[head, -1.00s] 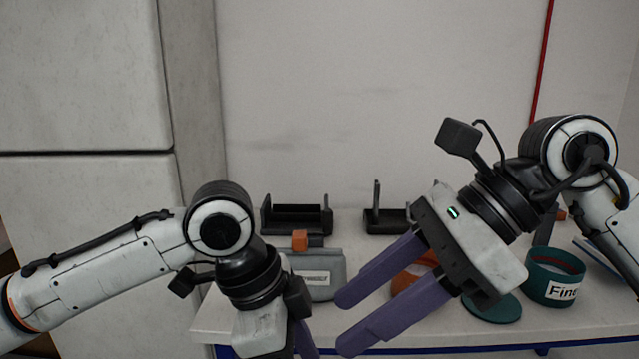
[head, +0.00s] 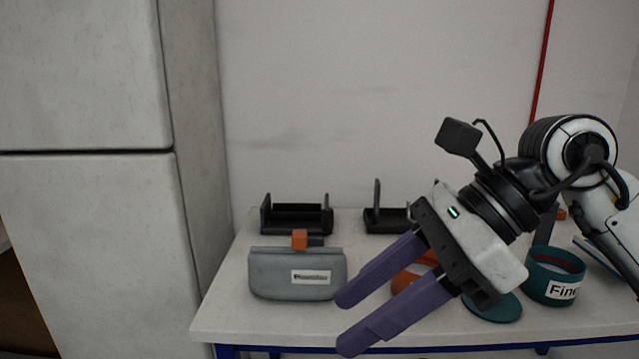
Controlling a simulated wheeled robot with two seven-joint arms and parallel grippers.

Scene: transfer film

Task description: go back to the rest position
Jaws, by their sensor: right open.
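My right gripper (head: 350,322) shows at the right of the head view, over the front of the table (head: 235,318). Its two purple fingers are apart, with nothing between them, and they point down and to the left. My left gripper and arm are out of view. An orange round object (head: 408,279) is partly hidden behind the right fingers.
A teal container (head: 541,279) with a label reading "Fin..." stands at the right, beside a teal disc (head: 497,309). Two black holders stand at the back, one at the left (head: 297,220) and one in the middle (head: 385,216). The table's left front is clear.

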